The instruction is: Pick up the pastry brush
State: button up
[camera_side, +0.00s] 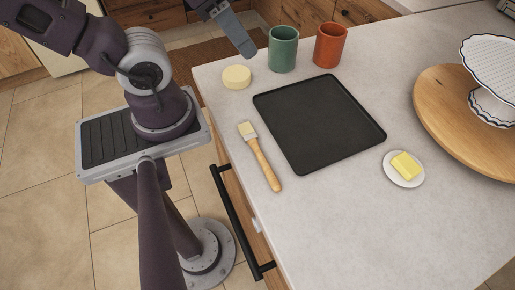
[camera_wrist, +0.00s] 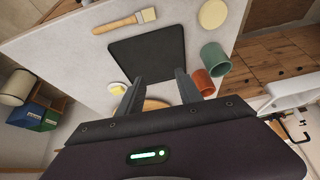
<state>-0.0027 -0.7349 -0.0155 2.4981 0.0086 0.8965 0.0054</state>
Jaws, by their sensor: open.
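The pastry brush (camera_side: 260,157) lies on the pale countertop near its left edge, beside the black tray. It has a wooden handle and pale bristles, with the bristle end towards the back. It also shows in the wrist view (camera_wrist: 125,21), near the top edge. My gripper (camera_side: 247,50) shows in part at the top of the side view, behind and above the brush and apart from it. In the wrist view my gripper's two fingers (camera_wrist: 157,85) are spread apart with nothing held between them.
A black tray (camera_side: 318,122) lies right of the brush. A round pale cheese (camera_side: 236,77), a green cup (camera_side: 283,49) and an orange cup (camera_side: 330,45) stand at the back. Butter (camera_side: 406,165) sits on a small plate (camera_side: 403,180). A wooden board (camera_side: 440,110) is at right. The front counter is clear.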

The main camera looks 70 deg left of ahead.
notch_tip(320, 180, down, 5)
jog(key=w+d+m+g+y, duration=0.1)
jog(key=w+m+g+y, duration=0.1)
jog(key=m, duration=0.3)
jog(key=m+g+h, duration=0.2)
jog(key=m+g, duration=0.2)
jog(key=m, duration=0.9)
send_over(269, 170)
notch_tip(269, 170, down, 10)
jog(key=shift+r, duration=0.25)
notch_tip(269, 170, down, 6)
jog(key=shift+s+d, duration=0.1)
jog(key=shift+f, duration=0.5)
jog(key=shift+c, duration=0.4)
grip_shut()
